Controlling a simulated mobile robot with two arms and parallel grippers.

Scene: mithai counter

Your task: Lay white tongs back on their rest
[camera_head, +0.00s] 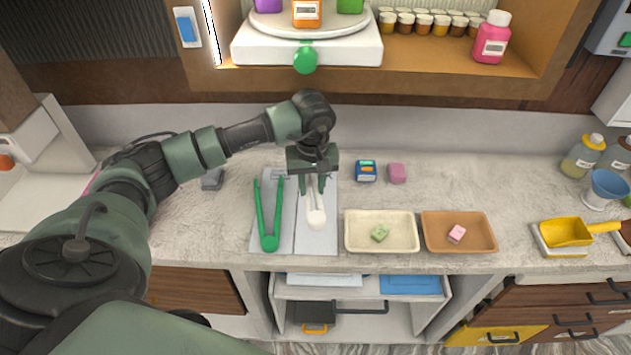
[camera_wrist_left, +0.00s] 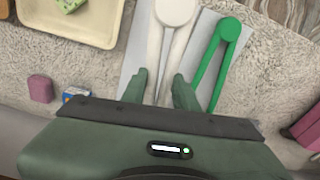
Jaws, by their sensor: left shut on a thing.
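The white tongs (camera_head: 316,215) show below my left gripper (camera_head: 314,188) in the head view, over the right-hand pale grey rest (camera_head: 310,262). My left gripper is shut on the white tongs, with a finger on each side of their arms. In the left wrist view the fingers (camera_wrist_left: 160,92) straddle the white tongs (camera_wrist_left: 172,12), whose rounded hinge end points away from the gripper. I cannot tell whether the tongs touch the rest. The green tongs (camera_head: 269,242) lie on the grey rest beside them, to the left in the head view. My right gripper is not in view.
A cream tray (camera_head: 352,241) with a green sweet and a brown tray (camera_head: 430,243) with a pink sweet stand to the right. A blue box (camera_head: 366,171) and a pink block (camera_head: 397,173) lie behind them. A yellow scoop (camera_head: 566,233) is at the far right.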

